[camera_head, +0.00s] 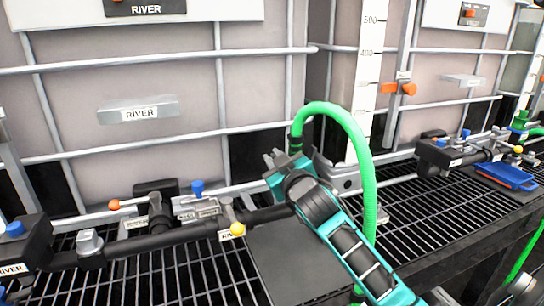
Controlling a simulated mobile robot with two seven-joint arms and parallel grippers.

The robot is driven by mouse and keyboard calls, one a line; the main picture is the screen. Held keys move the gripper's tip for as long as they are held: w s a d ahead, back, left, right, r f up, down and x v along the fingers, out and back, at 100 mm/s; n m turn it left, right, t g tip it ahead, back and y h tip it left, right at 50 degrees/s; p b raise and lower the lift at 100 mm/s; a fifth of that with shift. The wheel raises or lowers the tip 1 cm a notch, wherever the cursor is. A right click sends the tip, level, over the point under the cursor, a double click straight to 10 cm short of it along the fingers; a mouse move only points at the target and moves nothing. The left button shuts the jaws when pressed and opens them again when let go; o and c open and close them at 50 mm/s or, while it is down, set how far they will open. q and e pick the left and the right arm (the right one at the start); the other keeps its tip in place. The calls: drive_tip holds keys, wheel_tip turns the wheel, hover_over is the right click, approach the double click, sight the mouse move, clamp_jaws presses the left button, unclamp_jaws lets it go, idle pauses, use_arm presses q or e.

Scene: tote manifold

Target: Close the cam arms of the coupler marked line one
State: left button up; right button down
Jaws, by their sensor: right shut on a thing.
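My right gripper (280,170) comes in from the lower right on a teal and black arm. It is at the coupler end (295,145) of the green hose (345,118), beside the tote's lower edge. Its jaws are shut on this coupler end, which they and the wrist largely hide. The hose rises from there, arcs over to the right and drops behind my arm. I cannot make out cam arms or a line one mark on it. My left gripper is not in view.
Caged totes stand behind a black grating (130,278). A black pipe (150,240) with a yellow knob (237,229) and an orange-tipped lever (114,205) runs along the left. A grey plate (290,262) lies below my wrist. A blue tray (506,176) sits at right.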

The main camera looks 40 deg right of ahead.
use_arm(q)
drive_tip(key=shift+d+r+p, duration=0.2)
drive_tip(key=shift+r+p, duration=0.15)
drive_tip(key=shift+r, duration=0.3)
use_arm(e)
drive_tip(key=shift+d+r+m, duration=0.1)
drive_tip(key=shift+d+m, duration=0.15)
drive_tip(key=shift+m, duration=0.45)
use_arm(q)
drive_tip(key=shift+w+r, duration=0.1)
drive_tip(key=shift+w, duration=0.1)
use_arm(e)
drive_tip(key=c, duration=1.2)
unclamp_jaws()
